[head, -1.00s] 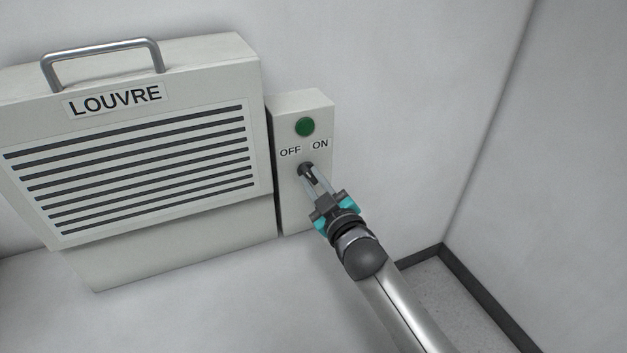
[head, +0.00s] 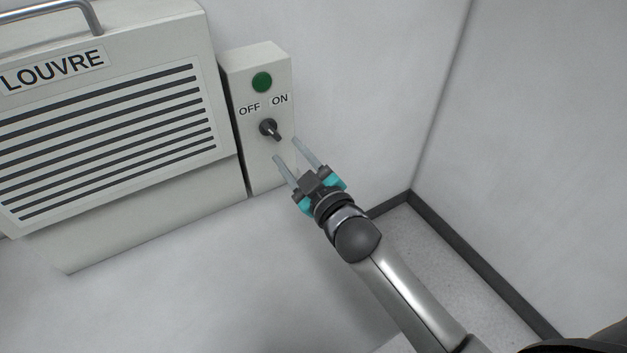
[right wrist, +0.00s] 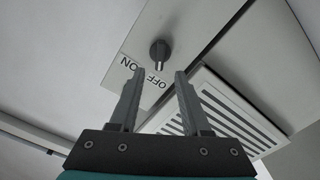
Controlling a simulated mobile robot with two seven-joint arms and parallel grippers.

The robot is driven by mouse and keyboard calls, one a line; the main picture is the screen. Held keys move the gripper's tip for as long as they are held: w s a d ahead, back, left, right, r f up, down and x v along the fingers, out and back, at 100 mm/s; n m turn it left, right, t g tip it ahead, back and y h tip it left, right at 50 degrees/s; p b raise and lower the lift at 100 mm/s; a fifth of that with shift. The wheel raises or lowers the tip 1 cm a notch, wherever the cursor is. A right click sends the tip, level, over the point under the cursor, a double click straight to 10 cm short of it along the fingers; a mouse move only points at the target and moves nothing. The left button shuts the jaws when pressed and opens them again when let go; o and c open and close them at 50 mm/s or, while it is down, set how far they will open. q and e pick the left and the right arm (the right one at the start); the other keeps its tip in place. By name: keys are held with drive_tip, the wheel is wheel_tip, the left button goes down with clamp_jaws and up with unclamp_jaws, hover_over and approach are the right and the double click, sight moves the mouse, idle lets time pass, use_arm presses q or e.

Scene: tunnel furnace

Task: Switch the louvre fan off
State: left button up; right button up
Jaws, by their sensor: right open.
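The louvre fan's switch box (head: 268,170) is a narrow pale box on the wall. It carries a round green lamp (head: 262,82), which looks dark, the words OFF and ON, and a black knob (head: 268,128). The knob also shows in the right wrist view (right wrist: 159,53); I cannot tell for sure which word it points to. My right gripper (head: 287,149) is open and empty. Its fingertips are just below and right of the knob in the head view, apart from it. My left gripper is not in view.
The pale louvre unit (head: 75,85), with dark slats and a metal handle (head: 85,8), is left of the switch box. A wall corner with a dark skirting (head: 480,265) is to the right. The wall between box and corner is bare.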

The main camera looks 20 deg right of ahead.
drive_tip(key=s+d, duration=0.1)
drive_tip(key=s, duration=0.7)
drive_tip(key=shift+s+d, duration=0.25)
drive_tip(key=shift+d, duration=0.1)
